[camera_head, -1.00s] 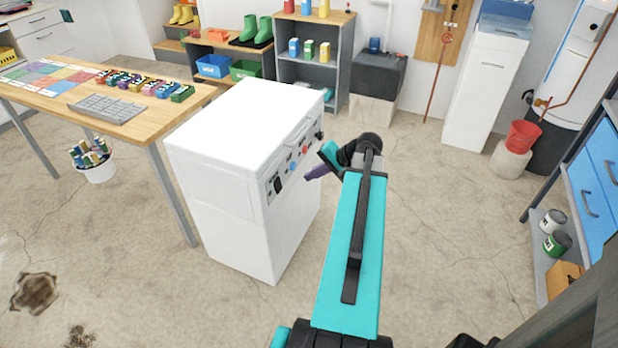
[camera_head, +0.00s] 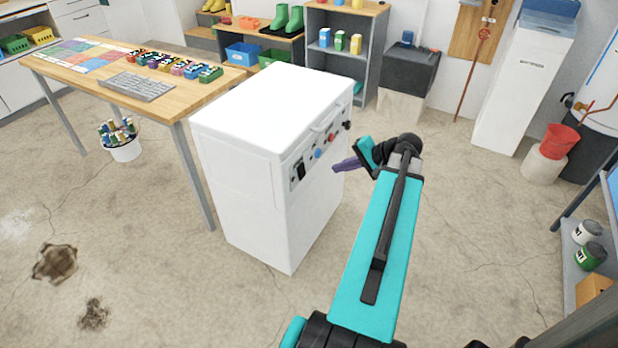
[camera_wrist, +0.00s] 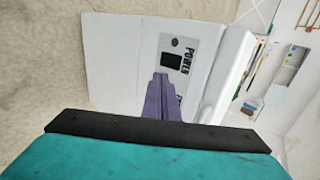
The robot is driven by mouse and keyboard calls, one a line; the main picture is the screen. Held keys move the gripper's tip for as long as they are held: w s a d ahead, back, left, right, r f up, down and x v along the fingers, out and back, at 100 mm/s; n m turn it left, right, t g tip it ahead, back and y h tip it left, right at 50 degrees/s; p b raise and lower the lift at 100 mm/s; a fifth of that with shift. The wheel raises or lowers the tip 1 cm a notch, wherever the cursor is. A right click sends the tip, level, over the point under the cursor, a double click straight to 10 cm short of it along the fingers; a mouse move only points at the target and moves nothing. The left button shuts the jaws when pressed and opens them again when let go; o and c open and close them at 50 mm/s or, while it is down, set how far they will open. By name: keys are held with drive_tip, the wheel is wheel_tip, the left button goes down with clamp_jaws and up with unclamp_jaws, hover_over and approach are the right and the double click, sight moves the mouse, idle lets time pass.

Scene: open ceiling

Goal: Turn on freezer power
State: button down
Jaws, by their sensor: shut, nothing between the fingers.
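The white freezer (camera_head: 245,160) stands upright on the floor in the head view, with a control panel (camera_head: 318,157) on its side facing my arm. The panel carries a dark rocker switch (camera_head: 299,170), a blue knob and a red knob. In the wrist view the dark power switch (camera_wrist: 171,61) sits beside lettering that reads POWER, turned sideways. My gripper (camera_head: 338,167) is shut and empty, its purple fingers pointing at the panel. In the wrist view the fingertips (camera_wrist: 160,77) appear just below the switch and partly cover the panel. I cannot tell whether they touch it.
A wooden table (camera_head: 200,97) with a keyboard-like grey tray stands left of the freezer. Shelves (camera_head: 370,25) line the back wall. A red bucket (camera_head: 558,140) stands on the right.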

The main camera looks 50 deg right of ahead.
drive_tip(key=shift+s+d+f+b, duration=0.15)
drive_tip(key=shift+s+f+b, duration=0.2)
drive_tip(key=shift+f+b, duration=0.25)
drive_tip(key=shift+r+t, duration=0.15)
drive_tip(key=shift+t, duration=0.15)
drive_tip(key=shift+w, duration=0.1)
approach(303, 174)
drive_tip(key=x, duration=0.4)
drive_tip(key=shift+f, duration=0.45)
drive_tip(key=shift+w+f, duration=0.1)
drive_tip(key=shift+w, duration=0.6)
